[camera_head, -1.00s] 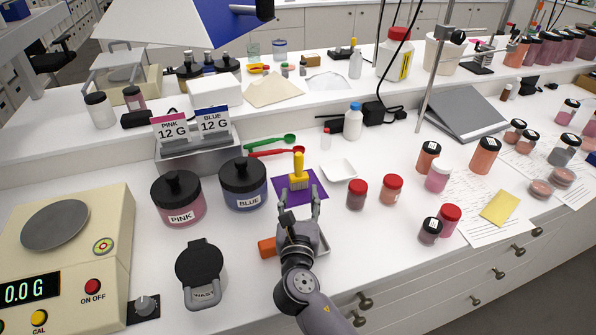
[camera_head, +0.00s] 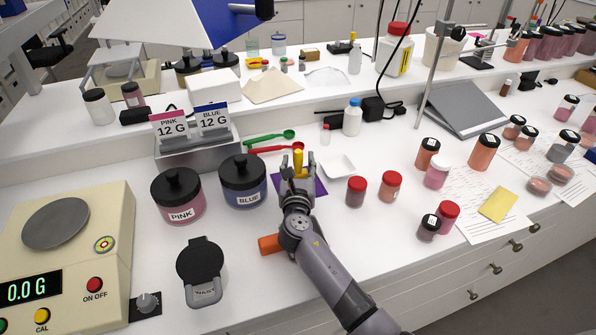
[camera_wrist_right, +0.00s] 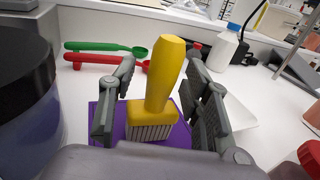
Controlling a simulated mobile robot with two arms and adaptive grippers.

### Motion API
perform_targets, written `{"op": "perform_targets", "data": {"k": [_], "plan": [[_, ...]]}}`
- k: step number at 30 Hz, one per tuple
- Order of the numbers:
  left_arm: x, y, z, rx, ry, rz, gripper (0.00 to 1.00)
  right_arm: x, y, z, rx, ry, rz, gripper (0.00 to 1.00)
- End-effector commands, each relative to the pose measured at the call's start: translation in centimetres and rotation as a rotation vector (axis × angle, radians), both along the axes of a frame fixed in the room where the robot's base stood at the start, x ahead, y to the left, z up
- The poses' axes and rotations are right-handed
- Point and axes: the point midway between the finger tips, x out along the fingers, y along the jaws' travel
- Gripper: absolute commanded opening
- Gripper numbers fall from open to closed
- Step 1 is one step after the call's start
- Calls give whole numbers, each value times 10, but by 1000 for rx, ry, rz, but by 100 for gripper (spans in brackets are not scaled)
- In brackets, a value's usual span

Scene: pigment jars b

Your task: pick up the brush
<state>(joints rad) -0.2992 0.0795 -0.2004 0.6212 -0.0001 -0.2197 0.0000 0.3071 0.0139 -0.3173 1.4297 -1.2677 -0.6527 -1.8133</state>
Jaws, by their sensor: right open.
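The yellow brush (camera_head: 298,165) stands upright, bristles down, on a purple mat (camera_head: 319,187). In the right wrist view the brush (camera_wrist_right: 165,75) shows its thick handle and pale bristles, with the purple mat (camera_wrist_right: 180,136) beneath. My right gripper (camera_head: 297,160) is open, with one finger on each side of the brush. In the right wrist view, gaps show between the handle and both fingers of the gripper (camera_wrist_right: 160,95). In the head view the gripper hides the lower part of the brush. My left gripper is not in view.
The blue jar (camera_head: 243,184) stands close to the left. Red and green spoons (camera_head: 272,149) lie behind the mat, and a white dish (camera_head: 337,166) is at its right. Red-capped jars (camera_head: 356,191) stand further right. An orange-handled item (camera_head: 270,244) lies under my right arm.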

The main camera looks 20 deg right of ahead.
Motion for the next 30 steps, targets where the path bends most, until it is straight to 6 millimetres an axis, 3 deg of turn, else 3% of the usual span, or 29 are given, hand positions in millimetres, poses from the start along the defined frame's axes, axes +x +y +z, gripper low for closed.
{"op": "perform_targets", "data": {"k": [6,25,30], "plan": [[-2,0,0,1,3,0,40,1,0,0,0,0,0,44],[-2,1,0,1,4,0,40,0,0,0,-1,0,0,2],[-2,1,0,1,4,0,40,0,0,0,-1,-1,0,0]]}}
